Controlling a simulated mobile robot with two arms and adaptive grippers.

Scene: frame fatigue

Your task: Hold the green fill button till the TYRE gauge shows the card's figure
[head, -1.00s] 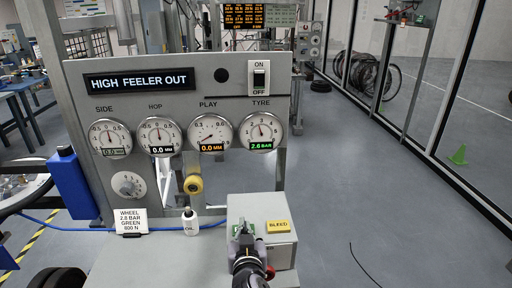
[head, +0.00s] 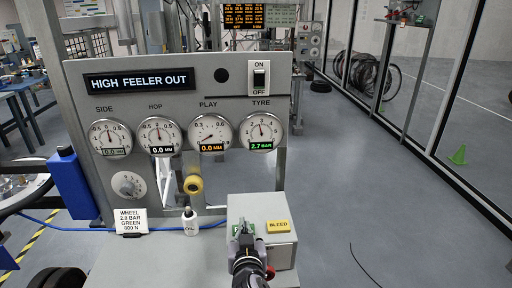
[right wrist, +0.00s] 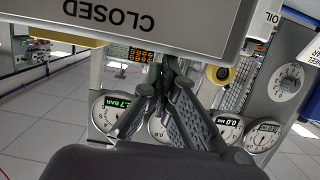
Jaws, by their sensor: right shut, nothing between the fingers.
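The TYRE gauge (head: 261,132) on the grey panel reads 2.7 BAR in green digits; it also shows upside down in the right wrist view (right wrist: 112,110). The white card (head: 130,221) is small but seems to read WHEEL, 2.8 BAR, GREEN, 800 N. The green fill button (head: 236,231) sits on the grey box (head: 282,252), mostly hidden by my right gripper. My right gripper (head: 243,230) is shut and empty, its fingertips down at the button and seemingly touching it. My left gripper is not in view.
A yellow BLEED button (head: 278,226) sits right of my right gripper on the same box. A white oil bottle (head: 190,221) stands to the left, below a yellow-tipped roller (head: 194,184). The panel's switch (head: 260,80) is above the TYRE gauge.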

